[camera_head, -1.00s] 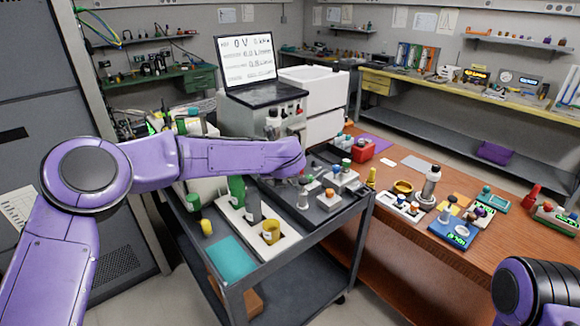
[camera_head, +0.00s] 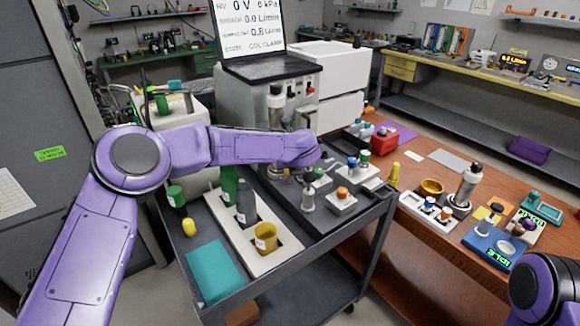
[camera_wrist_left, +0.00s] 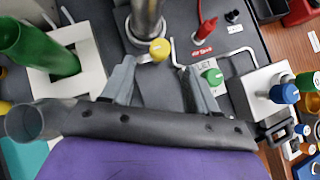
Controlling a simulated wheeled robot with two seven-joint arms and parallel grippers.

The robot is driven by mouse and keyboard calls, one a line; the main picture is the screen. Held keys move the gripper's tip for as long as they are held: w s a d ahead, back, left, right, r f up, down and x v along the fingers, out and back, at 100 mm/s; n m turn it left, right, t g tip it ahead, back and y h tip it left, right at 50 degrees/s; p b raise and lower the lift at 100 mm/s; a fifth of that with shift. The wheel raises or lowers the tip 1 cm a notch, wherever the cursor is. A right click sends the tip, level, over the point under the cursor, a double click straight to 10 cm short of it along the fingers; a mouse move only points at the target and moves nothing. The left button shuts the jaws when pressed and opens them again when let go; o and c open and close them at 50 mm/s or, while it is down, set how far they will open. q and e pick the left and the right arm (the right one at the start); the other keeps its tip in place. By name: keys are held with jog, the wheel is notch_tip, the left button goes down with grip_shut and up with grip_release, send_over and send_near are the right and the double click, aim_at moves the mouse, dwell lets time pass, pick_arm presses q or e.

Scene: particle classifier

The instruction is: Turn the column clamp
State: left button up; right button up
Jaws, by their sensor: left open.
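A metal column (camera_wrist_left: 147,18) stands on the instrument in the left wrist view, with a round yellow knob (camera_wrist_left: 159,49) at its base; I cannot tell for sure which part is the clamp. The column also shows in the head view (camera_head: 275,105). My left gripper (camera_wrist_left: 160,68) is open and empty. Its two fingers sit either side of the knob's line, just short of it, and no contact shows. In the head view my left arm hides the gripper and the knob. My right arm shows at the lower right, its gripper out of view.
The screen (camera_head: 250,28) shows the words COL CLAMP. A green knob (camera_wrist_left: 211,76) and a red valve (camera_wrist_left: 204,29) are right of the yellow knob. A white rack (camera_head: 272,258) with bottles stands on the cart. A block with a blue knob (camera_wrist_left: 284,93) is further right.

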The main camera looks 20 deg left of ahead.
aim_at(286, 176)
pick_arm(q)
jog(key=p+x, duration=0.1)
jog(key=x, duration=0.6)
jog(key=shift+w+f+p, duration=0.15)
jog(key=shift+p, duration=0.15)
jog(key=c, duration=1)
